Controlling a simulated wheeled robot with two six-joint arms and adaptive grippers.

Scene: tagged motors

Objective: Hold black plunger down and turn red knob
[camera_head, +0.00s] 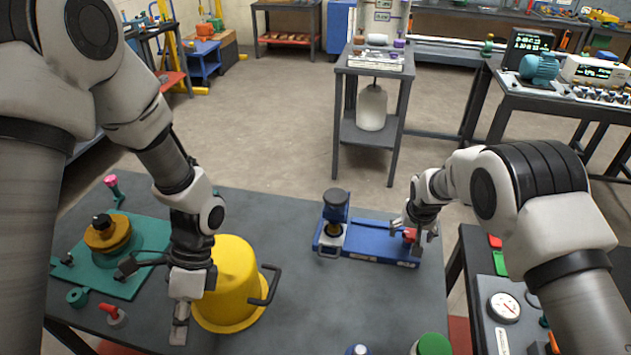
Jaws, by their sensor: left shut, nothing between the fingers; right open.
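A blue base plate (372,246) lies on the dark table. At its left end stands a dark-capped plunger (336,200), upright, above a brass-coloured lower part. A red knob (409,236) sits near the right end of the plate, partly hidden by my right gripper. My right gripper (413,245) points down with its fingers open on either side of the red knob; I cannot tell whether they touch it. My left gripper (179,334) is shut and empty, pointing down in front of the left side of a yellow pot, well left of the plunger.
The yellow pot (235,285) with a dark handle stands between my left gripper and the blue plate. A teal plate (75,245) with a brass, black-topped piece (106,232) lies at the left. The table (320,310) is clear before the blue plate.

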